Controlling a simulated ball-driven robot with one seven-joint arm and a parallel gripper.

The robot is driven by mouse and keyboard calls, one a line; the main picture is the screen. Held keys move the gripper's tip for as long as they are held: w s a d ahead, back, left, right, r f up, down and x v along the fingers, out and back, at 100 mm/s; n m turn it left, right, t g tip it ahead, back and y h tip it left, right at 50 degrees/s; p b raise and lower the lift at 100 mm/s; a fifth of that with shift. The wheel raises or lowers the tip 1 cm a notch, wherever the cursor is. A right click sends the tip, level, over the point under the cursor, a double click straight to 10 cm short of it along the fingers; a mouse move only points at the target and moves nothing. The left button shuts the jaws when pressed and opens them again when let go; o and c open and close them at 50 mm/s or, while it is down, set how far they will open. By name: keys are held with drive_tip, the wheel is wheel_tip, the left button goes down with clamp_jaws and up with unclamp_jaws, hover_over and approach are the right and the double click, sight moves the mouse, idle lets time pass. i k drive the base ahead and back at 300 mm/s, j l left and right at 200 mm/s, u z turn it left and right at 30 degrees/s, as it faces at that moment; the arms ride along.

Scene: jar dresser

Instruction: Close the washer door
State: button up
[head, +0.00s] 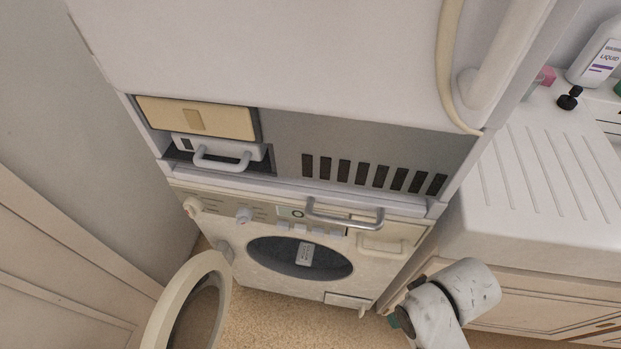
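The washer (225,226) stands low in the middle of the head view, with its dark oval opening (275,254) uncovered. The washer door (187,289) is a round cream ring with a dark centre. It stands wide open, swung out from the hinge at the left of the opening, and its lower part is cut off by the bottom edge. White links of my arm show at the lower right, right of the washer and apart from the door. My gripper cannot be made out in this view.
A white cabinet (260,60) stands above the washer, with a grey vent panel (380,150) and a metal handle (345,216) below. A counter (540,190) with a bottle (600,55) is at right. A panelled surface (60,270) is at left. Floor (280,325) shows before the washer.

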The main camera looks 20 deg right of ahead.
sight(191, 312)
drive_tip(key=k+z, duration=0.2)
drive_tip(key=k, duration=0.6)
drive_tip(key=i+j+u, duration=0.1)
drive_tip(key=j+u, duration=0.15)
drive_tip(key=j, duration=1.35)
drive_tip(key=i, duration=0.45)
